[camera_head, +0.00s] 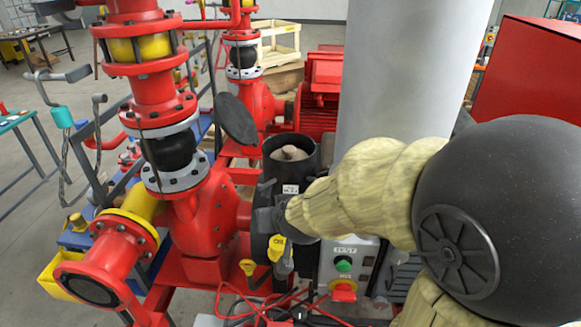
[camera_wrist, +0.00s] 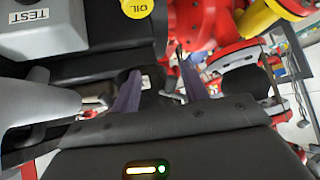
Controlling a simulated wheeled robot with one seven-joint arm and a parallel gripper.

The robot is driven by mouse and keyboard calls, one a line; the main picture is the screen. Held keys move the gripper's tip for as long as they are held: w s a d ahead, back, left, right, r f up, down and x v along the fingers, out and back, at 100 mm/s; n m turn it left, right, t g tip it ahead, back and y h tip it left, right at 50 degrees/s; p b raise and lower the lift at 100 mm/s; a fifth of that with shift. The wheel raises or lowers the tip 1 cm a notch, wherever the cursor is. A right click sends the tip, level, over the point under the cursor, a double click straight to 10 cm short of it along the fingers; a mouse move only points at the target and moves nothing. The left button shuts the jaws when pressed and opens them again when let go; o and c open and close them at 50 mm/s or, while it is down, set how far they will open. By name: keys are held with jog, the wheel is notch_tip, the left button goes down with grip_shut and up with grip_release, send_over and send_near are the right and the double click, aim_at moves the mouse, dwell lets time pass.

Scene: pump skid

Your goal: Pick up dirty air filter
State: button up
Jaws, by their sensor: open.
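The dirty air filter (camera_head: 290,153) appears to be the beige-grey piece with a raised knob inside the open top of a black cylindrical housing (camera_head: 272,167), in the head view. The housing's dark round lid (camera_head: 237,118) stands open to the left. My gripper (camera_head: 268,220) is in front of the housing and below its rim, apart from the filter, partly hidden by my wrist. In the wrist view my gripper (camera_wrist: 157,80) shows two purple-grey fingers spread apart with nothing held between them. The filter cannot be made out in the wrist view.
Red pump pipes and flanges (camera_head: 160,90) stand left of the housing. A yellow OIL tag (camera_head: 277,247) hangs just below my gripper. A thick grey column (camera_head: 400,80) rises behind.

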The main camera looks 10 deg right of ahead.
jog(key=w+r+m+t+h+p, duration=0.1)
jog(key=w+r+m+t+h, duration=0.2)
jog(key=r, duration=0.8)
jog(key=shift+d+r+t+h, duration=0.25)
jog(key=shift+d+t+h, duration=0.25)
jog(key=shift+h, duration=0.6)
jog(key=shift+w, duration=0.15)
jog(key=p, duration=0.1)
send_near(289, 149)
jog(key=x, duration=0.3)
jog(key=shift+w+a, duration=0.1)
jog(key=shift+p+x, duration=1.3)
jog(key=shift+x, duration=1.35)
